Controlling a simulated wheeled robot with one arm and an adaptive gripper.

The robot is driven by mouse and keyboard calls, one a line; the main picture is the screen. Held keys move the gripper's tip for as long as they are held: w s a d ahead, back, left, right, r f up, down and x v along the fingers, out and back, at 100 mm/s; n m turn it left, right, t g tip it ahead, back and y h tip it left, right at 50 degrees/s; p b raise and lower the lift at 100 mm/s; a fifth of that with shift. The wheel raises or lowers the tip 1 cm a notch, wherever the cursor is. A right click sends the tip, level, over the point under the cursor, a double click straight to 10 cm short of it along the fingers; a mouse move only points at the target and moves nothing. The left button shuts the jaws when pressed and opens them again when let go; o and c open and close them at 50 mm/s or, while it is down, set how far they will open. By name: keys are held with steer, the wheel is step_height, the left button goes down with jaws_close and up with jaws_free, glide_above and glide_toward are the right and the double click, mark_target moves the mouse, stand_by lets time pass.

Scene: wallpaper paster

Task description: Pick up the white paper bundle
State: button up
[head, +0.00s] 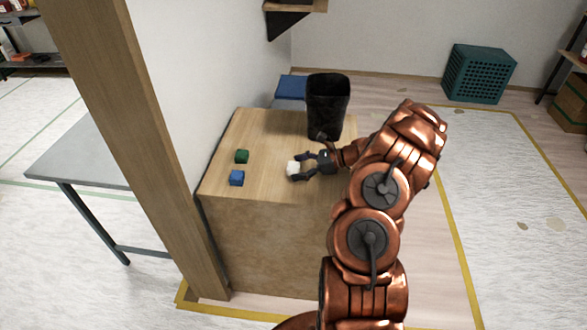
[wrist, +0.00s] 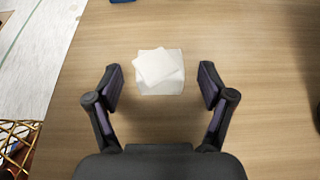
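The white paper bundle (wrist: 160,72) lies on the wooden table top, looking like a small stack with its top sheet turned askew. In the head view the bundle (head: 292,168) sits at the tips of my gripper (head: 298,167). In the wrist view my gripper (wrist: 162,88) is open, with one finger on each side of the bundle. Gaps of bare wood show between the bundle and both fingers. The bundle lies mostly level with and slightly beyond the fingertips.
A blue block (head: 237,178) and a green block (head: 242,156) sit on the table (head: 265,130) left of the bundle. A black bin (head: 327,105) stands at the table's back. A wooden post (head: 130,120) rises at the left. Wood around the bundle is clear.

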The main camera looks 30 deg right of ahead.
steer(key=c, duration=0.9)
steer(key=shift+r, duration=0.1)
